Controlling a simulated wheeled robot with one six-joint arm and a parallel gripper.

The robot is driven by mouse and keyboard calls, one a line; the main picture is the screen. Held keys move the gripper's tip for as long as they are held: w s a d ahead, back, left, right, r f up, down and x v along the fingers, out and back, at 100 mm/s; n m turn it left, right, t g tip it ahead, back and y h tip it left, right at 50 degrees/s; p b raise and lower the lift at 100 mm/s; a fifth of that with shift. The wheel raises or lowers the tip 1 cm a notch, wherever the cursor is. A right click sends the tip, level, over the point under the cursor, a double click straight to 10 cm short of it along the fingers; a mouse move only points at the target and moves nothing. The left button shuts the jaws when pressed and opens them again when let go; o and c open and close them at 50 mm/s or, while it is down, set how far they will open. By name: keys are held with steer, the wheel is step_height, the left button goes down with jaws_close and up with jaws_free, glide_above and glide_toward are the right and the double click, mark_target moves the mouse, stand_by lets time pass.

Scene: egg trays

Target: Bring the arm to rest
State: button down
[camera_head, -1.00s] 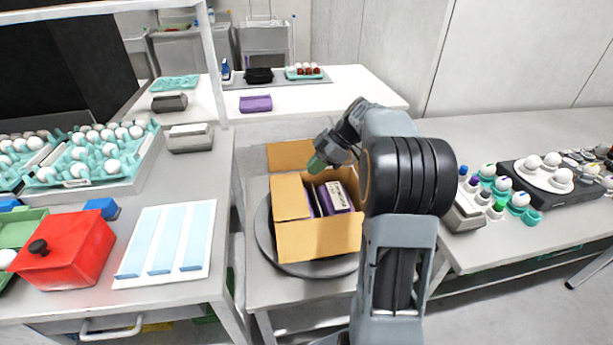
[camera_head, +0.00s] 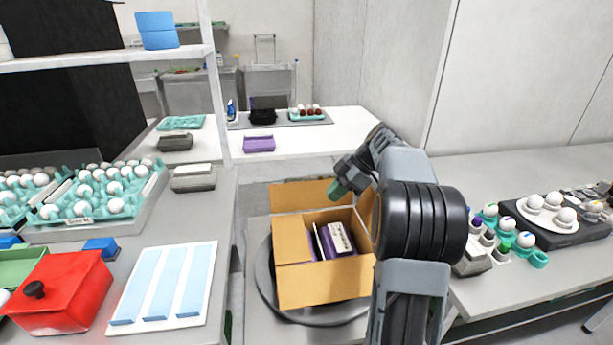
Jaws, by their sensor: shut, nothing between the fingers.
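My gripper (camera_head: 337,190) is at the end of my bent arm, over the far side of an open cardboard box (camera_head: 325,283). Its fingertips look shut, with nothing held. Purple-and-white cartons (camera_head: 336,240) stand inside the box, below and nearer than the gripper. My arm hides the right side of the box. The gripper looks clear of the cartons; its exact height over the box flap is hard to tell.
The box sits on a dark round turntable (camera_head: 268,285). The left bench holds a red lidded box (camera_head: 68,292), a white board with blue strips (camera_head: 204,263) and egg trays (camera_head: 95,214). The right bench holds egg cups (camera_head: 538,259) and a dark device (camera_head: 568,236). A shelf post (camera_head: 216,110) stands left.

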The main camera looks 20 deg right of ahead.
steer(key=s+a+f+m+h+p, duration=0.15)
steer(key=s+f+m+h, duration=0.3)
steer(key=m, duration=0.95)
steer(key=s+a+r+t+h+p, duration=0.1)
steer(key=s+a+r+p, duration=0.3)
steer(key=s+a+p, duration=0.1)
steer(key=s+a+r+m+h+p, duration=0.1)
steer(key=s+a+r+p, duration=0.3)
steer(key=s+a, duration=0.4)
steer(key=shift+s+a+r+t+h+p, duration=0.25)
steer(key=shift+s+t+h+p, duration=0.15)
steer(key=shift+s+h, duration=0.2)
steer(key=c, duration=1.8)
jaws_free()
